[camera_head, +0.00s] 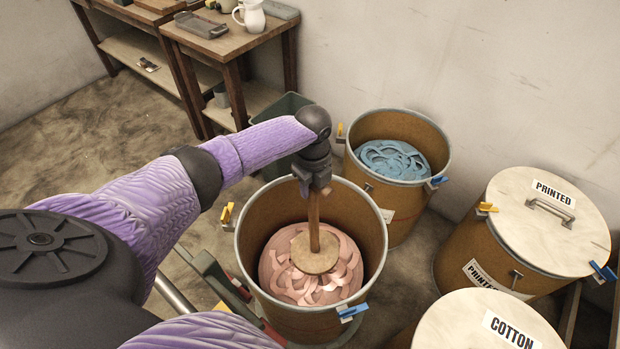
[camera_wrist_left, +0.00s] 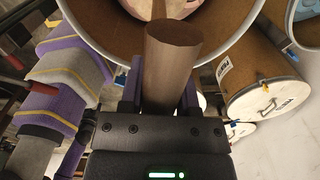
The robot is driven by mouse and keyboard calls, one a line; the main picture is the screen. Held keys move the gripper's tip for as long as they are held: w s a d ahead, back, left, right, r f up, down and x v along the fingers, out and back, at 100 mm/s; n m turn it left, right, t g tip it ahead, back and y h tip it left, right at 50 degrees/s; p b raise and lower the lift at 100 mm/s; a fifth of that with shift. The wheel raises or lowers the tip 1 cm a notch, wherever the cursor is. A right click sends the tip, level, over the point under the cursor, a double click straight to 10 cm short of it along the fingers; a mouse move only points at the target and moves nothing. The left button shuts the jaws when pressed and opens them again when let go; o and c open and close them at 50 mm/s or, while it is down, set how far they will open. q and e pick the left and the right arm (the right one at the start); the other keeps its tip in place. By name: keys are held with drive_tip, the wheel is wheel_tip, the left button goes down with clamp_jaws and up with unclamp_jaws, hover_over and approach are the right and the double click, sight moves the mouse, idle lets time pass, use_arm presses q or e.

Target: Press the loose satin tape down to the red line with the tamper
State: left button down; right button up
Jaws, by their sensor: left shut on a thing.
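The loose satin tape (camera_head: 291,283) is a pink tangled heap inside the open brown drum (camera_head: 258,210) in the middle of the head view. The tamper (camera_head: 314,256) stands about upright in the drum, its round wooden disc over the middle of the tape. The disc seems to rest on the tape, but I cannot tell how hard it bears. My left gripper (camera_head: 314,186) is shut on the upper handle, above the drum's mouth. The left wrist view shows the handle (camera_wrist_left: 171,60) between the fingers. No red line shows inside the drum. My right gripper is out of view.
An open drum (camera_head: 436,160) with blue tape stands behind. Lidded drums marked PRINTED (camera_head: 520,243) and COTTON (camera_head: 460,325) stand to the right. Drum rims carry blue and yellow clips. A wooden table (camera_head: 225,42) with a pitcher (camera_head: 250,15) stands at the back left.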

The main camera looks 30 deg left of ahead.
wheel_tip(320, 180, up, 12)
drive_tip(key=p, duration=1.1)
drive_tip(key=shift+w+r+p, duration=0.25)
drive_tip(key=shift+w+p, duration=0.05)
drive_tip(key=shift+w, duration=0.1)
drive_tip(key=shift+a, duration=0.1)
